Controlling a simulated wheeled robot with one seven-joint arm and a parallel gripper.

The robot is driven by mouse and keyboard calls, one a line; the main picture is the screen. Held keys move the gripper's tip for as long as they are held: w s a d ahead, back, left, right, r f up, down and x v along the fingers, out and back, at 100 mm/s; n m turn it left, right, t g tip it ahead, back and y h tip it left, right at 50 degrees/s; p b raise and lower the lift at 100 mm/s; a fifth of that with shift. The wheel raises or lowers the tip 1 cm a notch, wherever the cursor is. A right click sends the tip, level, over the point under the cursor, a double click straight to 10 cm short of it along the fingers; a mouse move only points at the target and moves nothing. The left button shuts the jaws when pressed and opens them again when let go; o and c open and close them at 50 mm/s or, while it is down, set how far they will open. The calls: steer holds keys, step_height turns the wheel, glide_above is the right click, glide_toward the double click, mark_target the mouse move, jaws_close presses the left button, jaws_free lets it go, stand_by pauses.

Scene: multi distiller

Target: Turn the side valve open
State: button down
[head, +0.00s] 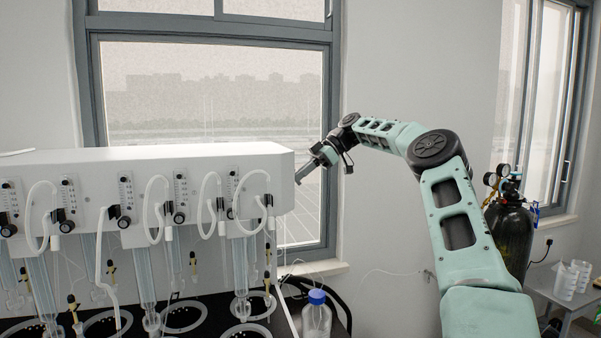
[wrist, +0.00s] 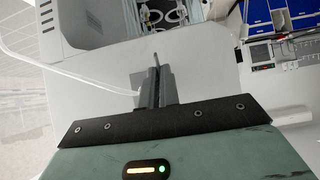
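The white distiller (head: 200,160) is a long box on the left in the head view, with glass tubes hanging below it. My gripper (head: 300,177) is close to its right end face in the head view; contact cannot be told. In the wrist view my gripper (wrist: 157,82) shows dark fingers close together, pointing at a pale surface. A thin grey tip (wrist: 156,59) shows at their far end; I cannot tell whether it is part of the gripper or of a valve. The side valve is not clearly visible in either view.
A white tube (wrist: 75,73) runs to the left of my fingers. Several flow meters (head: 68,200) and looped hoses line the distiller's front. A blue-capped bottle (head: 317,312) stands below its right end. A black gas cylinder (head: 510,235) stands at the right.

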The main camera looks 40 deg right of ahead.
step_height(320, 180, up, 2)
steer(key=g+h+p, duration=0.1)
steer(key=h+p, duration=0.1)
steer(key=g+h+p, duration=0.1)
steer(key=h+p, duration=0.2)
steer(key=shift+a+r, duration=0.15)
steer(key=shift+r, duration=0.05)
steer(key=g+h+p, duration=0.2)
steer(key=h+p, duration=0.1)
steer(key=shift+w+a+r+h+p, duration=0.15)
steer(key=shift+a+r+h+p, duration=0.05)
steer(key=shift+r+h+p, duration=0.1)
steer(key=shift+h+p, duration=0.4)
steer(key=shift+p, duration=0.05)
steer(key=shift+g, duration=0.3)
steer(key=c, duration=1.6)
jaws_free()
steer(key=shift+c, duration=0.2)
steer(key=shift+f, duration=0.1)
